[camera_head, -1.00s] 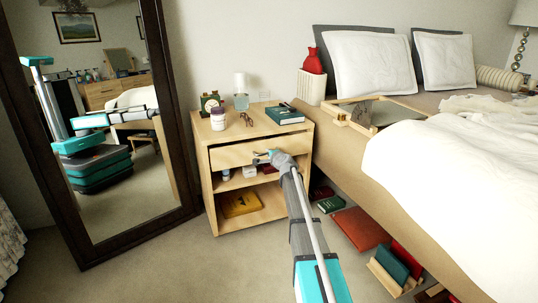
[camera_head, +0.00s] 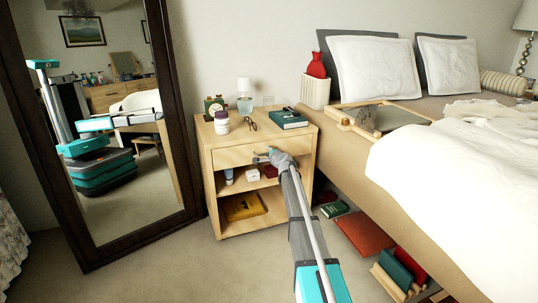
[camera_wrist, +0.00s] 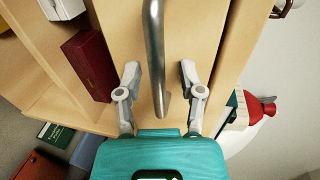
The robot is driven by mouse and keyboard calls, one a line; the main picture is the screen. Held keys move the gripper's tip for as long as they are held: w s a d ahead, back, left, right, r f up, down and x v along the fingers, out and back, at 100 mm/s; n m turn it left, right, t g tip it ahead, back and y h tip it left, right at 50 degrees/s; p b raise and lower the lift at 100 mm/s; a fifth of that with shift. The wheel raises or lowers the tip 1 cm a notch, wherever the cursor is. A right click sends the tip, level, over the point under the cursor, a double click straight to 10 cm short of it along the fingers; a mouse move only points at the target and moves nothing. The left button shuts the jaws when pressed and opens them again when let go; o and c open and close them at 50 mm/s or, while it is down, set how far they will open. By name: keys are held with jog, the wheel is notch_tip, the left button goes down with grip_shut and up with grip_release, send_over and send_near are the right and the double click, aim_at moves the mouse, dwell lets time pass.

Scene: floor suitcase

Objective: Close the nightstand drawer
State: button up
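The wooden nightstand (camera_head: 206,185) stands between the mirror and the bed. Its drawer front (camera_head: 232,155) looks flush or nearly flush with the cabinet; the arm hides its right part, and I cannot tell if a small gap remains. My gripper (camera_head: 258,157) is in front of the drawer at handle height. In the wrist view, the metal bar handle (camera_wrist: 153,50) runs between the two fingers of my gripper (camera_wrist: 159,78). The fingers are apart, one on each side of the bar, with visible space between them and it. The drawer front (camera_wrist: 122,40) lies behind them.
A jar (camera_head: 222,122), glasses, a lamp and a green book (camera_head: 289,120) are on the nightstand top. Small boxes sit on the open shelf below the drawer. The bed (camera_head: 340,165) is close on the right, the mirror (camera_head: 120,180) on the left. Carpet lies in front.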

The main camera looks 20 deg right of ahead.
jog(key=shift+s, duration=0.15)
jog(key=a+f+p+v, duration=0.1)
jog(key=p+v, duration=0.2)
jog(key=v, duration=1.6)
jog(key=w+d+r+m+g+p, duration=0.2)
jog(key=d+m+p, duration=0.4)
jog(key=m+p, duration=0.3)
jog(key=w+d+r+m+g+p, duration=0.3)
jog(key=d+r+m+g+p, duration=0.1)
jog(key=d+r+m+p, duration=0.3)
jog(key=shift+d+m+g+p, duration=0.3)
jog(key=shift+m+p, duration=0.7)
jog(key=shift+p, duration=0.1)
dwell(0.4)
dwell(0.6)
